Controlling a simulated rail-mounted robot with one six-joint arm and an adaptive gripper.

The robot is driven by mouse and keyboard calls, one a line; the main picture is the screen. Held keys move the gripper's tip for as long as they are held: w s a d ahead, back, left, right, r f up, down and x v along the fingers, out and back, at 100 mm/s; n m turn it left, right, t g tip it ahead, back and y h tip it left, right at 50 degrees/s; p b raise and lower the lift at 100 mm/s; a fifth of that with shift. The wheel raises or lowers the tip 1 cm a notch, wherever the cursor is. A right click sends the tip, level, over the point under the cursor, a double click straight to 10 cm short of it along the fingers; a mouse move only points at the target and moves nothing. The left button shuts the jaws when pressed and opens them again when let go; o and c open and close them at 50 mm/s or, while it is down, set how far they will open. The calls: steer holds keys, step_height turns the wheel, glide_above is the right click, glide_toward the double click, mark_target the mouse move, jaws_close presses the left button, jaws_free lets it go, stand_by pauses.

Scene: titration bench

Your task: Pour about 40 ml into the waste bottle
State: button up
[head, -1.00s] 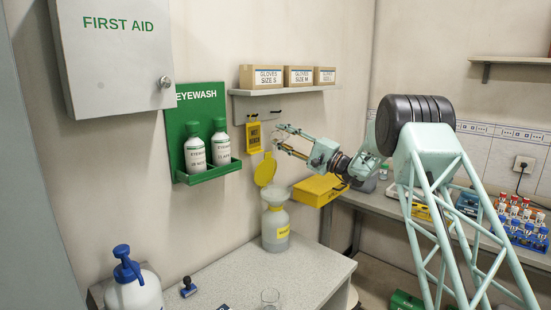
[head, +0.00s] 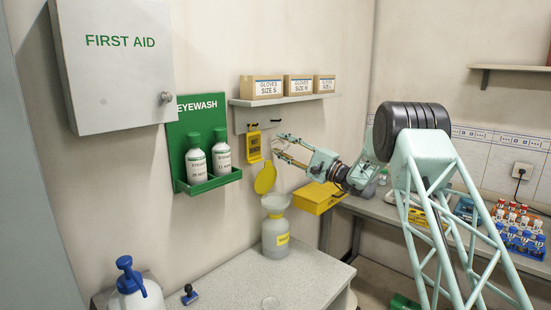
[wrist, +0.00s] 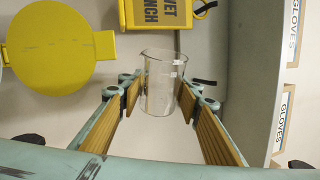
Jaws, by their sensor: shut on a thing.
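The waste bottle (head: 276,238) stands on the bench at the back, with a funnel (head: 275,203) in its neck and its round yellow lid (head: 265,179) swung up. The lid also shows at upper left in the wrist view (wrist: 60,47). My gripper (head: 279,146) is above and slightly right of the funnel, apart from it. In the wrist view my gripper (wrist: 160,98) is shut on a clear glass beaker (wrist: 161,78), its rim toward the picture's top. I cannot make out liquid in it. In the head view the beaker is too faint to tell its tilt.
A shelf (head: 285,99) with several glove boxes is above, and a yellow sign (head: 254,146) hangs below it. The eyewash rack (head: 210,183) is left, a yellow box (head: 317,197) right. A spray bottle (head: 138,297) and a glass vessel (head: 270,303) stand in front.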

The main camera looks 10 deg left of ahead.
steer(key=shift+w+m+p, duration=0.1)
steer(key=shift+m+p, duration=0.3)
steer(key=shift+p, duration=0.35)
steer(key=shift+r+m+p, duration=0.15)
steer(key=shift+m+p, duration=0.25)
steer(key=shift+p, duration=0.35)
steer(key=shift+r+m+h+p, duration=0.1)
steer(key=shift+m+h+p, duration=0.2)
steer(key=shift+p, duration=0.45)
steer(key=shift+f, duration=0.2)
steer(key=shift+r+m+t+p, duration=0.2)
steer(key=shift+m+t+p, duration=0.15)
steer(key=shift+p, duration=0.45)
steer(key=shift+r, duration=0.1)
